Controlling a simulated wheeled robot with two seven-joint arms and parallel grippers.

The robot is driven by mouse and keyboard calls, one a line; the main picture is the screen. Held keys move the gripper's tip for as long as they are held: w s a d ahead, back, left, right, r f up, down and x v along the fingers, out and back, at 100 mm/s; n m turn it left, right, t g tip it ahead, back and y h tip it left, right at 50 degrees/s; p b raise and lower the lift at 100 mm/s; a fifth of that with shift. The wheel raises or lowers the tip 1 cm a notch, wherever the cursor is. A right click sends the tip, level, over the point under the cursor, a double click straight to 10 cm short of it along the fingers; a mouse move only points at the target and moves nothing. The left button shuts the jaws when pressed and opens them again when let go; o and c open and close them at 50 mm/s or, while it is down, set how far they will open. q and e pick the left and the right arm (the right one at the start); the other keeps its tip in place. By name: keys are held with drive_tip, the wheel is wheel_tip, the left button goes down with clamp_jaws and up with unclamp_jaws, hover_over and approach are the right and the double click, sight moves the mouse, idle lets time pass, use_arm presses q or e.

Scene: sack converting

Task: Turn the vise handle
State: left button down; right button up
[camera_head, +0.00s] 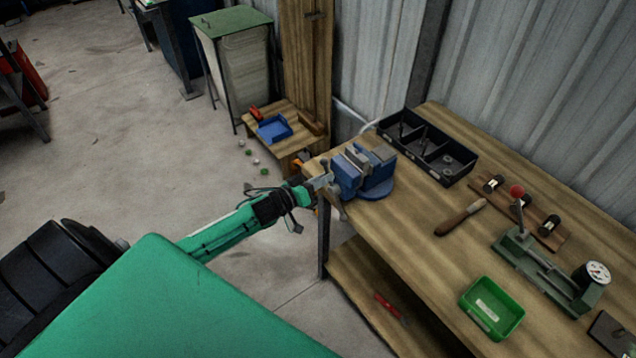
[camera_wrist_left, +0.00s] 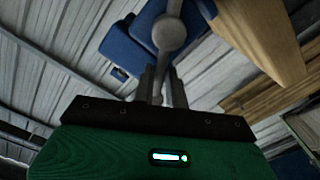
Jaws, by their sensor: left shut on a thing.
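The blue vise (camera_head: 368,172) is mounted on the near left corner of the wooden workbench. Its handle (camera_head: 337,205) is a grey metal bar at the vise's front, beyond the bench's left edge. My left gripper (camera_head: 322,183) reaches in from the left and is shut on the handle. In the left wrist view the gripper's fingers (camera_wrist_left: 162,88) close around the bar, just below the round grey screw end (camera_wrist_left: 169,34). The blue vise body (camera_wrist_left: 200,20) shows behind it. The fingertips are partly hidden by the bar. My right gripper is not in view.
The workbench (camera_head: 420,225) holds a black compartment tray (camera_head: 428,146), a wooden-handled tool (camera_head: 459,217), a green bin (camera_head: 491,308) and a green lever press (camera_head: 550,265). A low wooden table (camera_head: 283,140) stands behind the vise. The floor left of the bench is mostly clear.

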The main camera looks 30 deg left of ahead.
sight(344, 184)
use_arm(q)
drive_tip(key=shift+s+d+r+m, duration=0.1)
drive_tip(key=shift+d+r+m, duration=0.15)
drive_tip(key=shift+m, duration=0.65)
drive_tip(key=m, duration=0.1)
drive_tip(key=d+m, duration=0.1)
drive_tip(key=shift+s+d+m, duration=0.1)
drive_tip(key=shift+s+m, duration=0.15)
drive_tip(key=shift+m, duration=0.15)
drive_tip(key=m, duration=0.1)
drive_tip(key=d+m, duration=0.1)
drive_tip(key=m+b, duration=0.1)
drive_tip(key=shift+s+d+m, duration=0.2)
drive_tip(key=shift+s+m, duration=0.05)
drive_tip(key=shift+m, duration=0.05)
drive_tip(key=shift+s+d+f+m+b, duration=0.15)
drive_tip(key=shift+d+m+b, duration=0.15)
drive_tip(key=shift+m, duration=0.7)
drive_tip(key=shift+s+d+f+m+b, duration=0.2)
drive_tip(key=shift+d+m, duration=0.2)
drive_tip(key=shift+m, duration=0.6)
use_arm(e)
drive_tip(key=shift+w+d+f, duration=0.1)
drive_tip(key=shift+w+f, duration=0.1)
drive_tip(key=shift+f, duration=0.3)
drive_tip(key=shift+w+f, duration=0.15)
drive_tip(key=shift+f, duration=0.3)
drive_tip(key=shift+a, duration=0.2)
